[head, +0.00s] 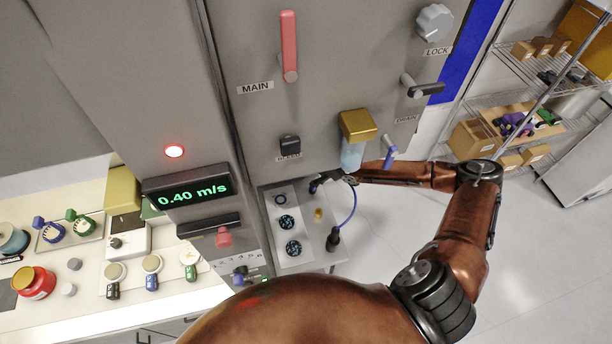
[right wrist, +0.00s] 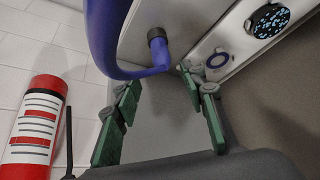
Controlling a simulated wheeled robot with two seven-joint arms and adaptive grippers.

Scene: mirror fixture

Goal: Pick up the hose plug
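A blue hose (head: 352,208) arches beside the small white panel box below the cabinet. One end goes into a black fitting (head: 333,240) on the box's right side. The other end runs up to my right gripper (head: 322,181), where the hose plug is mostly hidden in the head view. In the right wrist view, a blue hose end with a black collar (right wrist: 157,40) shows just beyond my right gripper (right wrist: 160,86). Its green fingers are apart, with nothing held between them. My left gripper is not in view.
The white panel box (head: 286,262) has round dark ports, and a blue-ringed hole (right wrist: 218,60) shows near the right fingertip. A red-and-white cylinder (right wrist: 36,120) stands at left in the wrist view.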

